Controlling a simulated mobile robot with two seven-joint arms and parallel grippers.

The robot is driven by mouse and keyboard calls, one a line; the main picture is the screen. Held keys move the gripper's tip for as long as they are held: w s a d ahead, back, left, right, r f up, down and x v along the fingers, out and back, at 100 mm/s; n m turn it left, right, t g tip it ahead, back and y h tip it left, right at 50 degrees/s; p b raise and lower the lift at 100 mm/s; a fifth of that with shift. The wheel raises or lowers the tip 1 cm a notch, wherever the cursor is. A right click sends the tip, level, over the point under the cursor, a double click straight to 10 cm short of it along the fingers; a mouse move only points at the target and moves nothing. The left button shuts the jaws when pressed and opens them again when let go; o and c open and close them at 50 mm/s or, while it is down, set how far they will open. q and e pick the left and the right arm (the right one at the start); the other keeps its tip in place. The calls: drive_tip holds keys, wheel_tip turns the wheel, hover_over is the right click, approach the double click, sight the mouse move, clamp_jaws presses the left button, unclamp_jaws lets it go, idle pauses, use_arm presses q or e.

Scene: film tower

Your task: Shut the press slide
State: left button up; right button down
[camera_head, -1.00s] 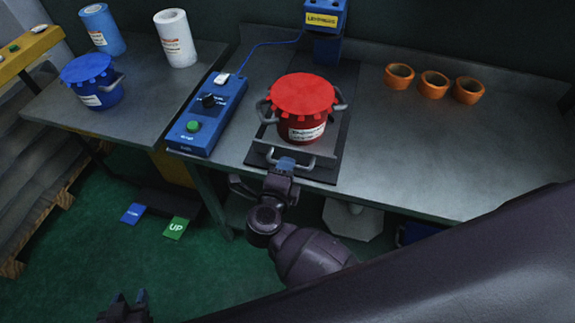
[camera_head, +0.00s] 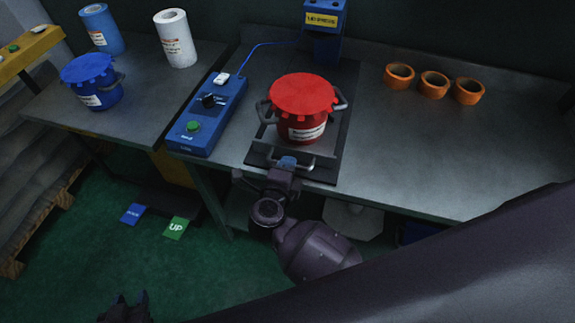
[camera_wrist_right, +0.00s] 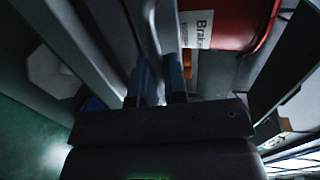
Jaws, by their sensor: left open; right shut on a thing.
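The press slide (camera_head: 258,155) is a flat grey plate at the front of the press, near the table's front edge. A red pot with a toothed lid (camera_head: 303,98) stands on it, in front of the blue press head (camera_head: 325,20). My right gripper (camera_head: 287,165) is shut on the slide's grey bar handle (camera_head: 306,166). In the right wrist view the fingers (camera_wrist_right: 160,85) point at the handle, with the red pot (camera_wrist_right: 240,25) just beyond; the grip itself is partly hidden. My left gripper (camera_head: 130,300) is open and empty, low at the left over the floor.
A blue control box (camera_head: 208,115) with a green button stands left of the slide. Several orange rings (camera_head: 433,84) lie to the right. A blue pot (camera_head: 90,82) and two rolls (camera_head: 175,38) stand on the left table. Blue and green pedals (camera_head: 176,228) are on the floor.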

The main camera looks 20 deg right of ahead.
sight(293, 153)
drive_tip(key=x, duration=0.3)
drive_tip(key=r+x, duration=0.1)
drive_tip(key=shift+w+d+f, duration=0.15)
drive_tip(key=shift+w, duration=0.1)
drive_tip(key=c, duration=1.2)
unclamp_jaws()
drive_tip(key=shift+s, duration=0.1)
drive_tip(key=v, duration=1)
drive_tip(key=shift+s+a, duration=0.2)
drive_tip(key=shift+s, duration=0.05)
